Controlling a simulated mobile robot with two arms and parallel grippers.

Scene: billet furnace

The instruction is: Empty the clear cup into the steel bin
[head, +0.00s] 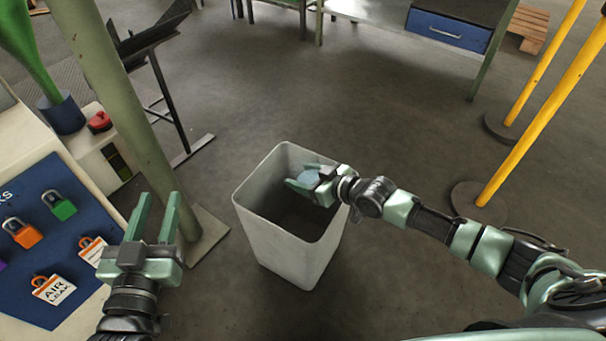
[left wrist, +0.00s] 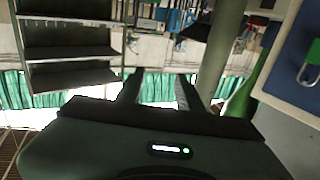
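The steel bin (head: 295,250) is a tall, light grey, open-topped square bin on the floor in the middle of the head view. Its visible inside is dark and I cannot make out anything in it. My right gripper (head: 304,184) is over the bin's opening, near its right rim. It is shut on the clear cup (head: 309,177), a small pale bluish thing that is partly hidden by the fingers. I cannot tell how far the cup is tilted or what is in it. My left gripper (head: 156,212) is open and empty, left of the bin; its fingers also show in the left wrist view (left wrist: 157,92).
A blue lockout board (head: 55,290) with padlocks and tags is at the left. A green post (head: 125,100) stands behind my left gripper. Yellow posts (head: 530,130) stand at the right. A workbench with a blue drawer (head: 447,31) is at the back. The floor behind the bin is clear.

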